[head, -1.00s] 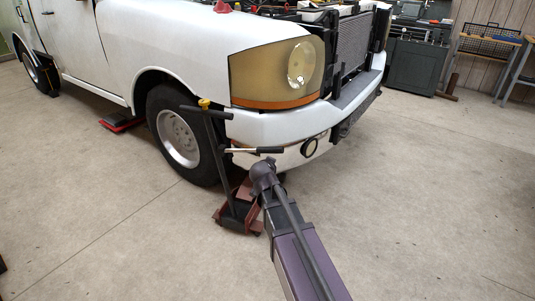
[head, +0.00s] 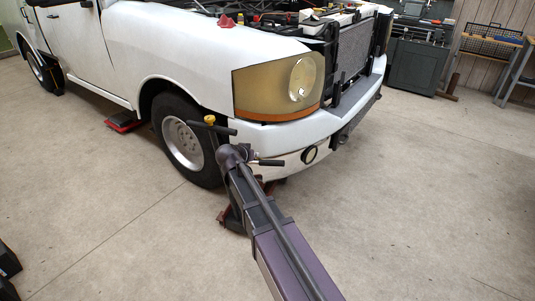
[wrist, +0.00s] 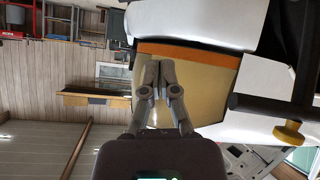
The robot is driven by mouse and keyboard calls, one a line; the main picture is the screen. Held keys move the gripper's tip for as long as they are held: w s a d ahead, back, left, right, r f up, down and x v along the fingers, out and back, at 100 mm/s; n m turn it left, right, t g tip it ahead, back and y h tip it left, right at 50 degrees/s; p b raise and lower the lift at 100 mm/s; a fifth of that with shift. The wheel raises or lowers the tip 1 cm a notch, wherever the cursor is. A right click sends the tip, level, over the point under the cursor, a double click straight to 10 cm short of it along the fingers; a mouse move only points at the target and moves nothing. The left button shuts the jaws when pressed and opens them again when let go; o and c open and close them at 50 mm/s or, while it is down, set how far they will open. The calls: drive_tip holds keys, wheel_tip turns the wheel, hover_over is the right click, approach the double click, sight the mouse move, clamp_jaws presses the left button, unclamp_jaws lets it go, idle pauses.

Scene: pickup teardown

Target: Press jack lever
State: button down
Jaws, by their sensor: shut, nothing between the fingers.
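The jack (head: 229,221) stands on the floor by the truck's front wheel, mostly hidden behind my arm. The jack's handle has a dark crossbar (head: 220,129) and a yellow knob (head: 210,119). A lever with a black grip (head: 270,162) sticks out to the right of my wrist. In the wrist view, my gripper (wrist: 158,66) is shut and empty, in front of the amber headlight (wrist: 205,80). The yellow knob (wrist: 287,133) and part of the dark crossbar (wrist: 258,105) are to its right. My fingertips cannot be made out in the head view.
The white truck (head: 180,45) fills the upper left, its front wheel (head: 184,143) close beside the jack. A red floor stand (head: 124,122) is farther back. A workbench (head: 418,62) stands against the wall. The floor at right is clear.

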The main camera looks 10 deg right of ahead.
sight(255, 162)
drive_tip(key=shift+w+a+r, duration=0.1)
drive_tip(key=shift+a+r, duration=0.15)
drive_tip(key=shift+r, duration=0.3)
drive_tip(key=shift+f, duration=0.1)
drive_tip(key=s+f+b+x, duration=0.1)
drive_tip(key=f+b+x, duration=0.1)
drive_tip(key=b+x, duration=0.7)
drive_tip(key=shift+s+x, duration=0.25)
drive_tip(key=shift+x, duration=1.4)
drive_tip(key=shift+d+f, duration=0.1)
drive_tip(key=shift+f, duration=0.1)
drive_tip(key=shift+f, duration=0.25)
